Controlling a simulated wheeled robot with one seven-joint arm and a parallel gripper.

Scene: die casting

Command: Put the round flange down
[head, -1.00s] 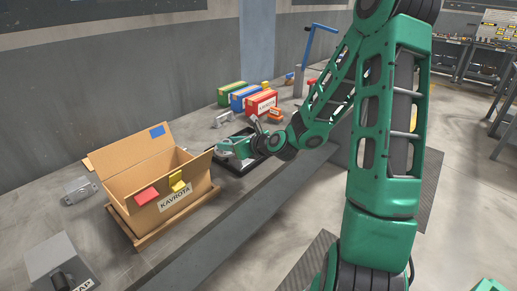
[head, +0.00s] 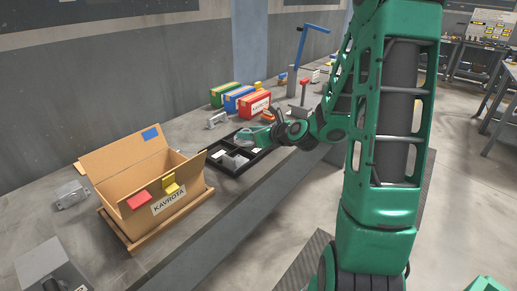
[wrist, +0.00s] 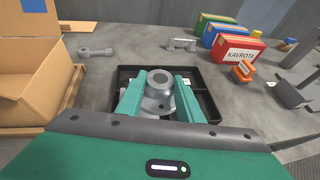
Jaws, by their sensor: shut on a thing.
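The round flange (wrist: 159,84) is a grey metal part with a round, holed hub. In the wrist view it sits between the two green fingers of my gripper (wrist: 158,92), which is shut on it. A black tray (wrist: 205,102) with dividers lies below and around the fingers in that view; I cannot tell whether the flange touches it.
An open cardboard box (head: 165,207) stands on a wooden pallet left of the tray. Green, blue and red boxes (head: 257,104) stand behind it. A grey bracket (wrist: 178,44) and a grey rod-like part (wrist: 97,51) lie on the bench.

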